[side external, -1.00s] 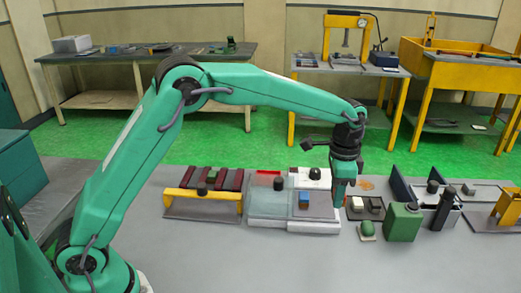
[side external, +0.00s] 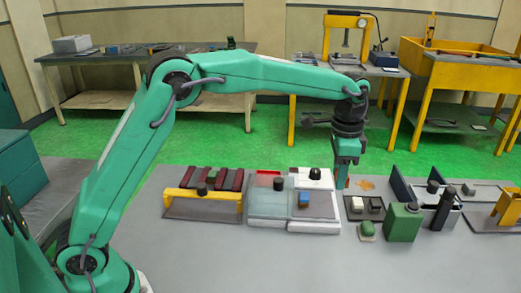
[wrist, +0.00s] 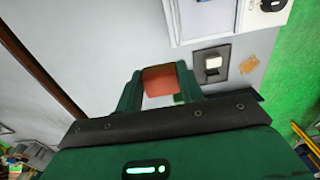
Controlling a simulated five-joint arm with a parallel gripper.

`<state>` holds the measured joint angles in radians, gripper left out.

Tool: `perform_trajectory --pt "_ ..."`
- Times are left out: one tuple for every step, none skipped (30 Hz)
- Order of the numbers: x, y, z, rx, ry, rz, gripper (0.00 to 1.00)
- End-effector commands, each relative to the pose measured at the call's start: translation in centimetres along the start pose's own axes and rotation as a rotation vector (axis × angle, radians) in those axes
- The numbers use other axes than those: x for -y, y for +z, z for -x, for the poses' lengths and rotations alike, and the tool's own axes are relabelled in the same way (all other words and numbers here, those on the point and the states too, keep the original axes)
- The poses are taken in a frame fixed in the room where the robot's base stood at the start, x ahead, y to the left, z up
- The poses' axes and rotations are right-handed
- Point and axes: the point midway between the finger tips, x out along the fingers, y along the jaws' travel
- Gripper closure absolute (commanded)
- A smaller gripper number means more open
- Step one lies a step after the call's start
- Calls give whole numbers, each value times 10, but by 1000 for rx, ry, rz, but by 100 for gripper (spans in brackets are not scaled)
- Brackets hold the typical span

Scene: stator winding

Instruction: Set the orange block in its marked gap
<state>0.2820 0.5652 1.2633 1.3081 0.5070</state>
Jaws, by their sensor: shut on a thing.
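My gripper (wrist: 160,85) is shut on the orange block (wrist: 159,80), which sits between the two green fingers in the wrist view. In the side view my gripper (side external: 344,180) points down and holds the block above the table, behind the right end of the grey-and-white fixture (side external: 315,212). Only a small reddish sliver of the block shows there. A blue block (side external: 303,199) stands on the fixture. I cannot make out which place is the marked gap.
A rack with dark red bars (side external: 205,180) stands left of the fixture. The table front is clear.

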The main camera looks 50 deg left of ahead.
Motion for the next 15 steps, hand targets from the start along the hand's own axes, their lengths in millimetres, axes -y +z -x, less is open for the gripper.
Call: perform_trajectory --pt "11 9 -3 5 3 9 85" --pt "16 13 -3 5 3 9 85" --pt "23 19 -3 5 3 10 85" --pt "28 23 -2 5 2 10 85" --pt "34 28 -2 4 2 10 85" --pt "41 34 -2 4 2 10 85" --pt "48 40 -2 4 2 10 85" --pt "54 46 -2 4 2 11 85" --pt "63 55 -2 4 2 12 85" --pt "70 61 -2 4 2 11 85" --pt "77 69 -2 4 2 12 85" --pt "86 79 -2 4 2 12 85" --pt "92 87 -2 4 2 12 85" --pt "99 95 -1 4 2 12 85" --pt "107 106 -1 4 2 12 85"
